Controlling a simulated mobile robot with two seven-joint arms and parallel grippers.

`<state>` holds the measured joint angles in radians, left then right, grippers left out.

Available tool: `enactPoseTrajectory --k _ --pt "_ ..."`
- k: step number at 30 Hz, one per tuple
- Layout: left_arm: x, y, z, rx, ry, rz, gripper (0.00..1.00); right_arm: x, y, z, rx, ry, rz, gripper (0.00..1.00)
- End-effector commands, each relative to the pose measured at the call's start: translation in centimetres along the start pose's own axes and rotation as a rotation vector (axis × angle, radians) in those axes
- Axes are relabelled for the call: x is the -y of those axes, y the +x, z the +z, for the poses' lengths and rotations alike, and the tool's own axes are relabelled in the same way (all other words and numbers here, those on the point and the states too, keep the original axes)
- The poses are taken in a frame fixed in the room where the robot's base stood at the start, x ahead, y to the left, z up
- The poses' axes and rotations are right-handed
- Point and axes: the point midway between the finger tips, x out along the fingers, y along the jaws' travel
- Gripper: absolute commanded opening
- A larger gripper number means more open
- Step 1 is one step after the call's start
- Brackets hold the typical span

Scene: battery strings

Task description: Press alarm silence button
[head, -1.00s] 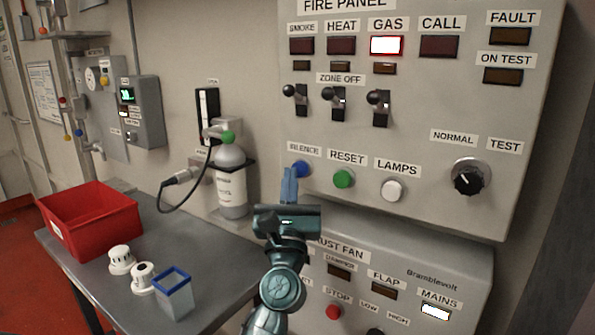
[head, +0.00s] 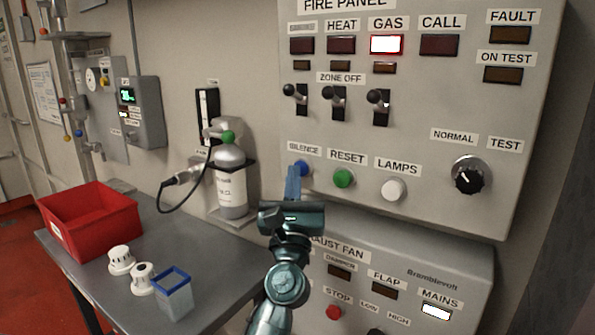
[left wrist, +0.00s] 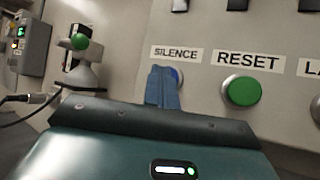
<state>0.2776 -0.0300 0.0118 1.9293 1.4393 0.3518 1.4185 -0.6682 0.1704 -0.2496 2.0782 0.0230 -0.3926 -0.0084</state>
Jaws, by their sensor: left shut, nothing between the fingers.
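The blue silence button (head: 303,167) sits on the fire panel (head: 440,215) under the SILENCE label, left of the green RESET button (head: 343,178). My left gripper (head: 293,171) is shut and empty, its blue fingertips in front of the silence button and covering its left part. In the left wrist view the shut fingertips (left wrist: 160,72) overlap the blue button (left wrist: 175,76), whose right edge shows. I cannot tell whether the tips touch it. The GAS lamp (head: 386,45) is lit. My right gripper is out of view.
A white LAMPS button (head: 393,190) and a rotary switch (head: 468,177) are farther right. The exhaust fan box (head: 465,262) is below the panel. A gas cylinder (head: 231,190) stands to the left, near a table with a red bin (head: 95,222), detectors and a blue-rimmed cup (head: 176,296).

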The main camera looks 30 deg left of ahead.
Motion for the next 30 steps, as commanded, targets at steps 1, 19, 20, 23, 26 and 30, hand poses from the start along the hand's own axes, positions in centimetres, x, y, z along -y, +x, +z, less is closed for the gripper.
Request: enactPoseTrajectory --k 1,19,20,23,26,30 --pt "0.1 0.1 0.0 0.000 0.000 0.000 0.00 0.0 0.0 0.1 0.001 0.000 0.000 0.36" --pt "-0.2 -0.2 0.2 0.000 0.000 -0.001 0.00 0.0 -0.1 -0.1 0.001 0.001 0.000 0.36" --pt "-0.2 -0.3 0.3 0.000 0.000 -0.001 0.00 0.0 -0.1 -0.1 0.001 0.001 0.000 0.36" --pt "-0.5 -0.8 0.6 -0.001 0.000 -0.001 0.00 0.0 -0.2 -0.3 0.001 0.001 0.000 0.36" --pt "-0.8 -1.1 0.9 -0.001 0.000 -0.001 0.00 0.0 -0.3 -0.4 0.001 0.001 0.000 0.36" --pt "-1.0 -1.4 1.0 0.000 0.000 0.000 0.00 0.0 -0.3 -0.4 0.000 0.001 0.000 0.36"
